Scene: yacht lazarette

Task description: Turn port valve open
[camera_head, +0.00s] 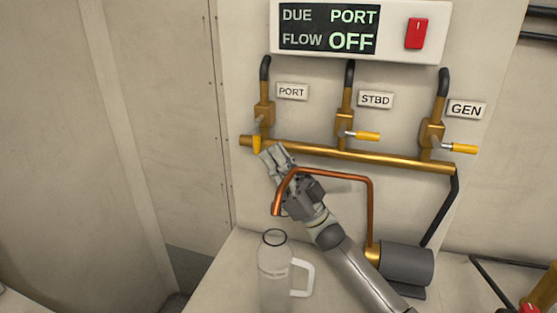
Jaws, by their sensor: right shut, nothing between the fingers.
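The port valve (264,114) is a brass body on the left pipe, under the PORT label (292,91). Its yellow handle (257,144) points down, in line with the pipe. My right gripper (269,152) is shut and empty, with its fingertips just right of that handle's lower end; I cannot tell whether they touch it. The STBD valve handle (367,136) and the GEN valve handle (464,148) both point right, across their pipes. The display panel (329,28) reads DUE PORT, FLOW OFF. My left gripper is not in view.
A brass manifold pipe (390,159) runs below the valves. A bent copper spout (330,174) crosses in front of my right gripper, above a clear jug (275,270). A grey pump (407,263) stands at right. A red switch (416,33) is on the panel.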

